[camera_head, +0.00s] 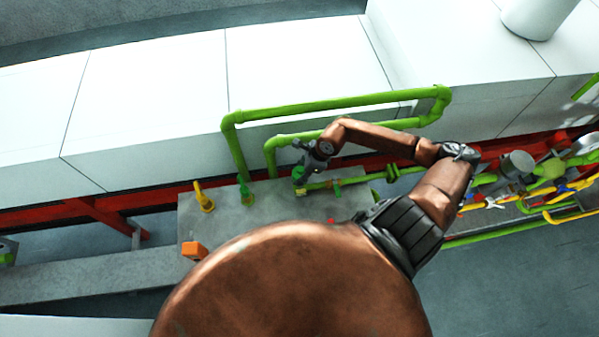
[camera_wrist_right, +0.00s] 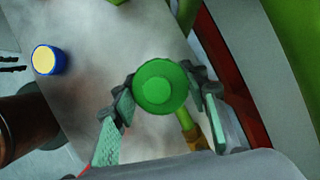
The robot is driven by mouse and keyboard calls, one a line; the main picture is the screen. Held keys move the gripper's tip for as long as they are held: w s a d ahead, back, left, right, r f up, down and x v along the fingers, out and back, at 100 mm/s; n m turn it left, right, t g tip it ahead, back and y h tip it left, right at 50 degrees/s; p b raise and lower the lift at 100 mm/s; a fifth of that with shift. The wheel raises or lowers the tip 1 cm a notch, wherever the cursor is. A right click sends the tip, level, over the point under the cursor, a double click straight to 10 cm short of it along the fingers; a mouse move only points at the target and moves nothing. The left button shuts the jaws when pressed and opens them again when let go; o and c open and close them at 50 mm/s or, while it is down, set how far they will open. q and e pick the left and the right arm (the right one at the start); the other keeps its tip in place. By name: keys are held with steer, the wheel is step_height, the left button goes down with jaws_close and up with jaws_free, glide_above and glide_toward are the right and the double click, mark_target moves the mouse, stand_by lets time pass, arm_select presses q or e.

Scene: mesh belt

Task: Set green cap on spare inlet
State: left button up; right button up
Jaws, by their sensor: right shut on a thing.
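My right gripper (camera_head: 301,177) is shut on the green cap (camera_wrist_right: 158,87), above the grey bench. In the wrist view the cap is round with a raised middle, and the pads (camera_wrist_right: 163,112) are on either side of it. In the head view only a small green part of the cap (camera_head: 298,172) shows below the gripper. The cap hides what lies under it, so I cannot tell whether it touches an inlet. A short green stub (camera_head: 246,194) stands on the bench left of the gripper; I cannot tell which fitting is the spare inlet. My left gripper is not in view.
Green pipes (camera_head: 335,104) loop behind and above the gripper, and a red rail (camera_head: 165,193) runs along the back. A yellow fitting (camera_head: 203,198) and an orange block (camera_head: 194,250) are on the bench (camera_head: 222,226). A blue cylinder with a yellow top (camera_wrist_right: 47,60) shows in the wrist view.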

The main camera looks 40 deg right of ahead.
steer(key=shift+s+f+b, duration=0.2)
steer(key=shift+f+b, duration=0.25)
steer(key=shift+f, duration=0.3)
step_height(320, 180, down, 3)
steer(key=shift+r+b, duration=0.2)
steer(key=shift+b, duration=0.6)
steer(key=shift+f+b, duration=0.3)
steer(key=shift+f, duration=0.3)
steer(key=shift+w+b, duration=0.1)
steer(key=shift+b, duration=0.25)
steer(key=shift+f+b, duration=0.55)
steer(key=shift+f, duration=0.05)
steer(key=o, duration=0.9)
steer(key=shift+r, duration=0.1)
